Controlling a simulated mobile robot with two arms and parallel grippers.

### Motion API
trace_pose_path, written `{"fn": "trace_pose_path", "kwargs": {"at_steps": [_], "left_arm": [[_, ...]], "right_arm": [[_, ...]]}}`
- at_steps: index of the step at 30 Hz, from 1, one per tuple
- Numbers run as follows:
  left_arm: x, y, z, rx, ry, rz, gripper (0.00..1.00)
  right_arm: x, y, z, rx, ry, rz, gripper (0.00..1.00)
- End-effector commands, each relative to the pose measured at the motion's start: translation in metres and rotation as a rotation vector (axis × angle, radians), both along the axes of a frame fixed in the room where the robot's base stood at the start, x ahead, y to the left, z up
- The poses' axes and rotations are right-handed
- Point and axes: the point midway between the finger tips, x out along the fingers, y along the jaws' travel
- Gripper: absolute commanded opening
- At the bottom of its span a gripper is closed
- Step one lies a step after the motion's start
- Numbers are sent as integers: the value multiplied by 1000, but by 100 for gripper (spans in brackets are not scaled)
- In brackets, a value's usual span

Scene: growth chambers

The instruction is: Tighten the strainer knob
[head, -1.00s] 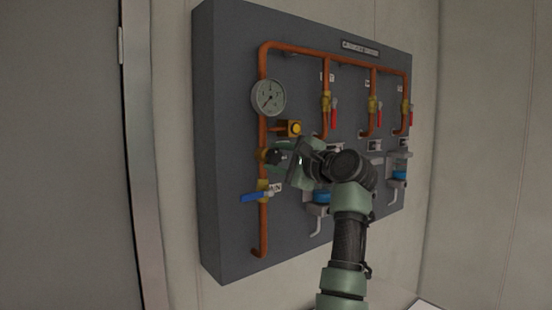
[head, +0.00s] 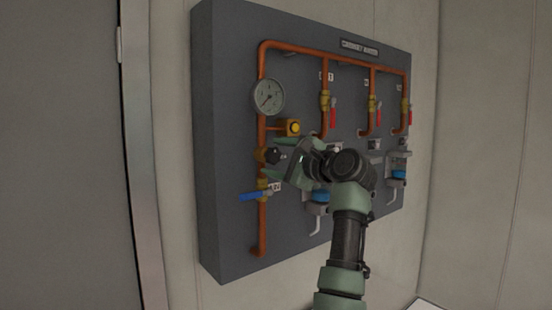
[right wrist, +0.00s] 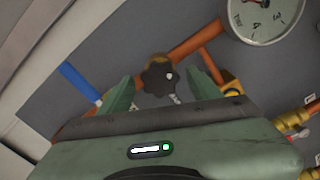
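The strainer knob is a small black lobed knob (head: 272,156) on a brass fitting on the left copper pipe, below the gauge. It also shows in the right wrist view (right wrist: 158,80), between and beyond my fingertips. My right gripper (head: 276,160) is open in front of the panel, its two green fingers spread above and below the knob in the head view. In the right wrist view the fingers (right wrist: 160,92) stand on either side of the knob with gaps, and no contact shows. My left gripper is not in view.
A blue lever valve (head: 250,197) sits just below the knob. A yellow-capped brass fitting (head: 290,127) and a round gauge (head: 268,97) are just above. Red-handled valves (head: 333,116) and blue-banded units (head: 320,196) are to the right on the grey panel (head: 230,240).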

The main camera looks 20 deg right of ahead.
Motion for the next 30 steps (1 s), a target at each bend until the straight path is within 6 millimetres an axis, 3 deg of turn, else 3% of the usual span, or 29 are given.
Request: {"fn": "trace_pose_path", "kwargs": {"at_steps": [7,19,30], "left_arm": [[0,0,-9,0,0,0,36],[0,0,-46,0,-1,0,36],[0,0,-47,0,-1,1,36]], "right_arm": [[-9,-4,-2,0,-5,-2,63],[-67,-26,-2,0,-3,-1,63],[-74,-28,0,0,0,0,63]]}}
